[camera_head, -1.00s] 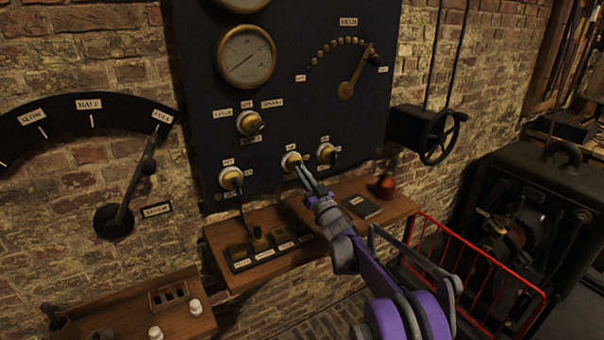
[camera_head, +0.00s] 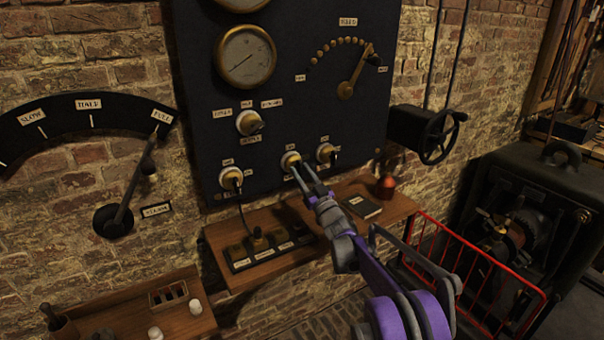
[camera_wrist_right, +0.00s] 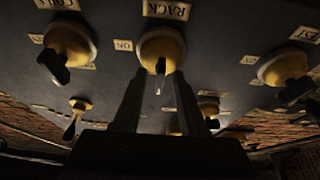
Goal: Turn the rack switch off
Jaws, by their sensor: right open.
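The rack switch (camera_head: 291,159) is a brass knob with a small dark lever, the middle one of three along the lower part of the dark panel (camera_head: 300,105). In the right wrist view its brass base (camera_wrist_right: 162,46) sits under a RACK label, with an ON label beside it. Its lever points toward the gap between my fingers. My right gripper (camera_head: 305,174) is open, its tips just below the switch. In the right wrist view its fingers (camera_wrist_right: 160,100) stand apart on either side of the lever's line; contact cannot be told. My left gripper is out of view.
Similar switches stand left (camera_head: 231,178) and right (camera_head: 326,153) of it, with another (camera_head: 249,122) above. A red rail (camera_head: 470,253) stands at right.

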